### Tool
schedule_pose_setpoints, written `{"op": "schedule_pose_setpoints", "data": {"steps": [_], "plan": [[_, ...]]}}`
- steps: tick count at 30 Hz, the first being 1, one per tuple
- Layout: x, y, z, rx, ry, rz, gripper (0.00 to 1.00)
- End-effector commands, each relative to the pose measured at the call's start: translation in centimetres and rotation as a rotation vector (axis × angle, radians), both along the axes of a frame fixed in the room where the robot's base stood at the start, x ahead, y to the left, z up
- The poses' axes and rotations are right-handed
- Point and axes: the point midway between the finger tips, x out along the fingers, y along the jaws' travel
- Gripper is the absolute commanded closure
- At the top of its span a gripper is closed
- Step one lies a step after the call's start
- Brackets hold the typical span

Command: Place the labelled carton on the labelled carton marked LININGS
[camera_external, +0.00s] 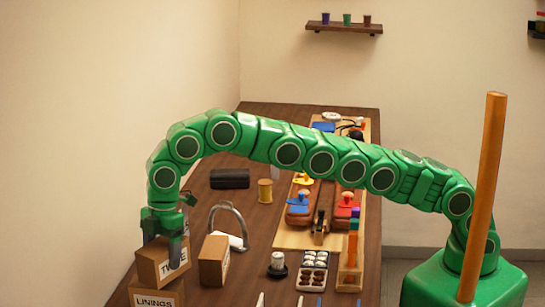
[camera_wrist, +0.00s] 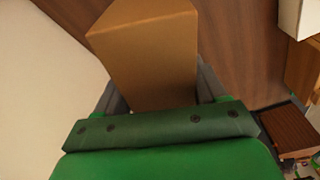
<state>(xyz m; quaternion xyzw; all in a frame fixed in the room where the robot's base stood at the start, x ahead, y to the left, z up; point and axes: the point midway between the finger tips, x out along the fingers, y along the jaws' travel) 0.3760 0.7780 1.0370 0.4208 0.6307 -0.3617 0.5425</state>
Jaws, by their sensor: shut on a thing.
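A brown carton (camera_external: 150,272) with a white label, partly covered by a finger and reading something like TWINE, is at the lower left in the external view. My gripper (camera_external: 163,246) points down and is shut on this carton. In the wrist view the held carton (camera_wrist: 145,45) sits between the two grey fingers of my gripper (camera_wrist: 158,88). The carton marked LININGS (camera_external: 146,297) is directly below it at the bottom edge, partly cut off. The held carton looks very close to its top or touching it; I cannot tell which.
Another brown carton (camera_external: 214,261) stands just right of the held one. Behind it are a grey curved stand (camera_external: 229,209), a yellow spool (camera_external: 265,191) and a black case (camera_external: 229,179). A tray of round items (camera_external: 313,273) and a wooden board (camera_external: 290,238) lie further right.

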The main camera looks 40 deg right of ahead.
Motion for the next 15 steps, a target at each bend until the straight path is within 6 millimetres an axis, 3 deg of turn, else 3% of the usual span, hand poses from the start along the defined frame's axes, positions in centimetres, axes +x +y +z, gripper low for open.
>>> {"op": "schedule_pose_setpoints", "data": {"steps": [15], "plan": [[0.1,-0.1,-2.5,0.000,-0.001,-0.002,0.70]]}}
